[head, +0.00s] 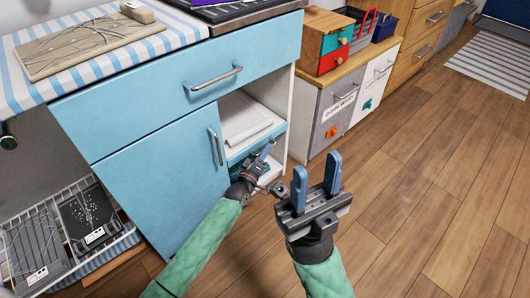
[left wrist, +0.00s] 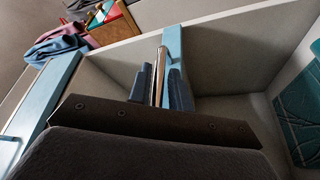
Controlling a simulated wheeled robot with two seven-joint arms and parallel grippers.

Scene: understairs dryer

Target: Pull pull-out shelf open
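The pull-out shelf has a blue front strip (head: 279,131) in the open niche at the right of the blue cabinet. It sits close to the cabinet's face, with white folded items (head: 245,122) above it. My left gripper (head: 266,151) is at this front. In the left wrist view its dark fingers (left wrist: 160,90) stand close on either side of a metal bar handle (left wrist: 158,70), which lies along the blue front (left wrist: 173,45). They look closed around the handle, though contact is partly hidden. My right gripper (head: 318,177) is open and empty, above the floor.
A blue drawer (head: 190,90) is above the niche; a blue door (head: 165,185) is left of it. A grey bin front (head: 333,115) stands to the right. A wire rack (head: 65,235) is lower left. The wooden floor (head: 430,200) is clear at right.

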